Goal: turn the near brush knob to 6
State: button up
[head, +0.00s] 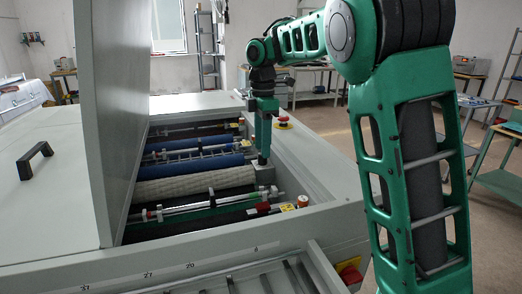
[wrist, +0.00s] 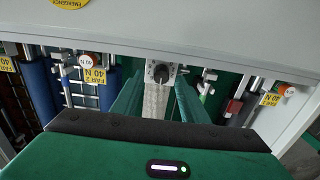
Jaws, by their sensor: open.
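A round black knob (wrist: 161,73) with a pale pointer mark sits on a grey plate with a dial, at the end of the beige brush roller. Its numbers are too small to read. My gripper (wrist: 159,88) is open, with one green finger to each side of the knob in the wrist view; I cannot tell whether they touch it. In the head view my gripper (head: 262,161) points down at the right end of the beige brush roller (head: 195,186). The knob is not clear there.
Blue rollers (head: 195,145) and metal rods lie in the open bay. A raised grey lid (head: 112,110) stands at left. A red emergency button (head: 283,122) is on the right rim. Orange-topped knobs with yellow labels (wrist: 96,75) flank the gripper.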

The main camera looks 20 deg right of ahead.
jog(key=shift+f, duration=0.85)
grip_shut()
jog(key=shift+r+m, duration=0.1)
jog(key=shift+m, duration=0.2)
jog(key=m, duration=0.4)
jog(key=shift+w+m, duration=0.1)
jog(key=shift+m, duration=1.9)
jog(key=shift+d+m, duration=0.1)
jog(key=shift+m, duration=0.2)
